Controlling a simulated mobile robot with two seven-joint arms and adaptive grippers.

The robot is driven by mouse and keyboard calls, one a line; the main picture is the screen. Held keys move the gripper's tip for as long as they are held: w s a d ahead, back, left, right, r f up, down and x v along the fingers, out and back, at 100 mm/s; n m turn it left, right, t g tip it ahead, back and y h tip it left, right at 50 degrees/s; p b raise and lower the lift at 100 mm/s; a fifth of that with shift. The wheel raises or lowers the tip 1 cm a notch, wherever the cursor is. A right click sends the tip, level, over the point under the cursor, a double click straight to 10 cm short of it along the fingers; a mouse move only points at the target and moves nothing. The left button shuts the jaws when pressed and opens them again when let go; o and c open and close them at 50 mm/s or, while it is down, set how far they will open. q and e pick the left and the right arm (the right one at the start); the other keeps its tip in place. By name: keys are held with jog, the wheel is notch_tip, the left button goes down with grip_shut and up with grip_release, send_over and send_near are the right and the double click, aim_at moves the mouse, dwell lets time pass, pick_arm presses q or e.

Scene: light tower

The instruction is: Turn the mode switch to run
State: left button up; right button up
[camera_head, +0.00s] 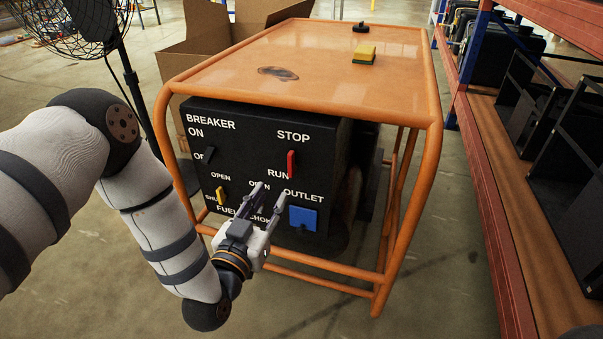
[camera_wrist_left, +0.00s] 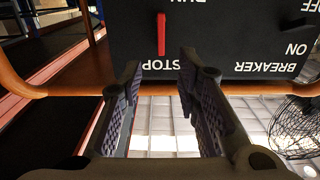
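The mode switch (camera_head: 291,164) is a red upright lever on the black front panel (camera_head: 245,160), with STOP printed above it and RUN beside its lower end. I cannot tell which end is its pivot. It also shows in the left wrist view (camera_wrist_left: 161,34), where the panel appears upside down. My left gripper (camera_head: 270,191) is open and empty, in front of the panel and below the switch in the head view. In the left wrist view its spread fingers (camera_wrist_left: 160,65) point toward the panel, apart from the lever. My right gripper is out of view.
An orange tube frame (camera_head: 436,160) surrounds the panel, its top holding a yellow sponge (camera_head: 364,54). The panel also has a breaker lever (camera_head: 209,155), a yellow fuel lever (camera_head: 220,196) and a blue outlet cover (camera_head: 303,218). A shelf (camera_head: 490,150) stands right, a fan (camera_head: 75,25) left.

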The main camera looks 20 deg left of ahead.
aim_at(289, 165)
pick_arm(q)
jog(key=w+b, duration=0.2)
jog(key=w, duration=0.9)
jog(key=shift+c, duration=0.2)
grip_shut()
